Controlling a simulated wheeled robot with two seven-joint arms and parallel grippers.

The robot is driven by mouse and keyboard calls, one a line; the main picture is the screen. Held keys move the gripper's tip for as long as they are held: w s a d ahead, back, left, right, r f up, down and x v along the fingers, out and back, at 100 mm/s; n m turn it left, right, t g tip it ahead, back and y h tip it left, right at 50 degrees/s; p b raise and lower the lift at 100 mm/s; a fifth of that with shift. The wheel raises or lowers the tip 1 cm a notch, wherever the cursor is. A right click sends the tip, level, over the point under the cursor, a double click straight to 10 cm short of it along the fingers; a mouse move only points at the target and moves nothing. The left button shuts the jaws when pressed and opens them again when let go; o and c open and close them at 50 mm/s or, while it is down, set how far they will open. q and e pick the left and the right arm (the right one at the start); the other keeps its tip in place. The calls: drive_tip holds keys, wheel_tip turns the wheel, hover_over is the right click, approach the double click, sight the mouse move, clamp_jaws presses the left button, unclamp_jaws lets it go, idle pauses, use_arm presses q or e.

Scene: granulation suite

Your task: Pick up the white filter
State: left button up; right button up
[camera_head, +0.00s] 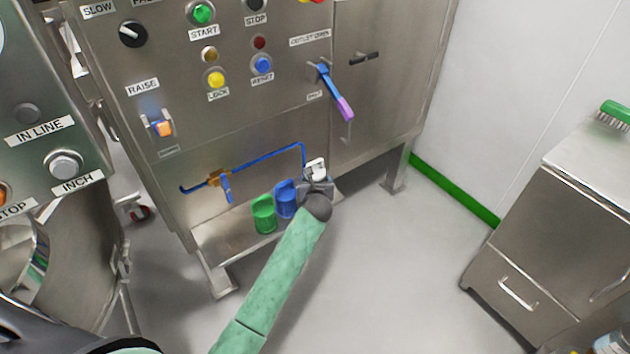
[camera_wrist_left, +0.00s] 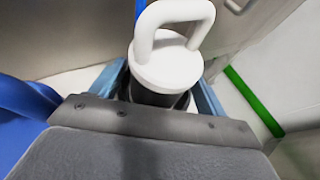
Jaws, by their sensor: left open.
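The white filter (camera_head: 316,168) is at the right end of the low steel shelf on the machine's front, mostly hidden behind my left gripper (camera_head: 316,187). In the left wrist view the white filter (camera_wrist_left: 166,66) shows a round white top with a loop handle above a dark body. My left gripper (camera_wrist_left: 160,92) is open, with one blue-grey finger on each side of the filter's body. Whether the fingers touch it cannot be told. My right gripper is not in view.
A blue container (camera_head: 286,198) stands just left of the white filter, and a green one (camera_head: 264,214) further left. A blue pipe (camera_head: 255,160) with a valve runs above them. A steel cabinet (camera_head: 540,250) stands at right; the floor between is clear.

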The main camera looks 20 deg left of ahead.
use_arm(q)
drive_tip(key=shift+x, duration=0.85)
drive_tip(key=c, duration=0.8)
drive_tip(key=shift+r, duration=0.1)
